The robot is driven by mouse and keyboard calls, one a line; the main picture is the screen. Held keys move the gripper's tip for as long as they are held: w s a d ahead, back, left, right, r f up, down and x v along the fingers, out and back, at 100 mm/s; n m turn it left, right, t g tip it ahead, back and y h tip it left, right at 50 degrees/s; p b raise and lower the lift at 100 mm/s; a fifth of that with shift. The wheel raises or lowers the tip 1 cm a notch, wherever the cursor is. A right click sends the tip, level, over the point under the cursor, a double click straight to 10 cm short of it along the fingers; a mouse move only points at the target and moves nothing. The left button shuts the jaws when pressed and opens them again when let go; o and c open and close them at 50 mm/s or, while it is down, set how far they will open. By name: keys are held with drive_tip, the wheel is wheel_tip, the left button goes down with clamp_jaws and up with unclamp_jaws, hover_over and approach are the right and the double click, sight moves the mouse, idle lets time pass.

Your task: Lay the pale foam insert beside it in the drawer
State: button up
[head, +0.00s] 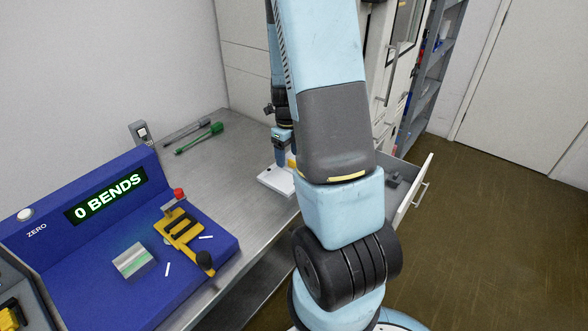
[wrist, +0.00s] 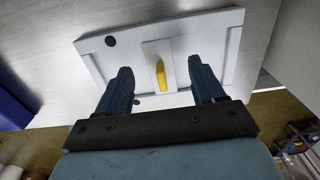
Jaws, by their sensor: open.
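The pale foam insert (head: 272,180) looks like a flat white slab lying on the grey bench. In the wrist view the slab (wrist: 205,40) has a raised middle strip with a yellow piece (wrist: 160,75) standing on it. My gripper (wrist: 160,78) is open above the slab, its two dark blue fingers apart on either side of the yellow piece, apparently not touching it. In the head view my gripper (head: 281,162) is partly hidden by my arm. The drawer (head: 418,192) is open to the right of my arm, with a dark grey item (head: 394,180) inside.
Green-handled tools (head: 199,138) lie at the back. Bench space (head: 225,195) between is clear.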

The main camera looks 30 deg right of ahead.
drive_tip(key=shift+f, duration=1.45)
drive_tip(key=shift+c, duration=0.4)
drive_tip(key=shift+r, duration=0.1)
drive_tip(key=c, duration=1.1)
